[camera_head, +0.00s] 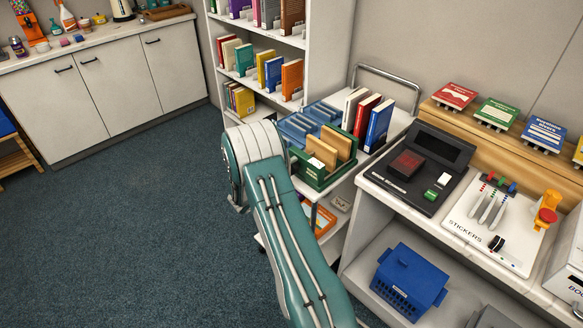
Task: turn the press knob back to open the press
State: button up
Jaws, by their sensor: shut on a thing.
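A white panel (464,238) marked STICKERS lies on the counter at the right. It carries several grey levers with small coloured ends and a black knob (496,243) near its front edge. A yellow-orange device (550,199) with a red round part (546,215) stands at the panel's back right. I cannot tell for sure which of these is the press and its knob. My teal arm rises from the bottom middle to a white joint at the centre. My gripper does not show, so its hold is hidden.
A black device (415,165) with a dark screen sits left of the panel. A cart (396,128) holds books and a green tray (318,178). A blue basket (410,281) stands on the shelf below the counter. Books on stands line the wooden ledge (490,132). Open carpet lies at the left.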

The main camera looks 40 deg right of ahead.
jog(key=shift+f, duration=0.2)
jog(key=o, duration=1)
jog(key=a, duration=1.2)
jog(key=shift+s, duration=0.45)
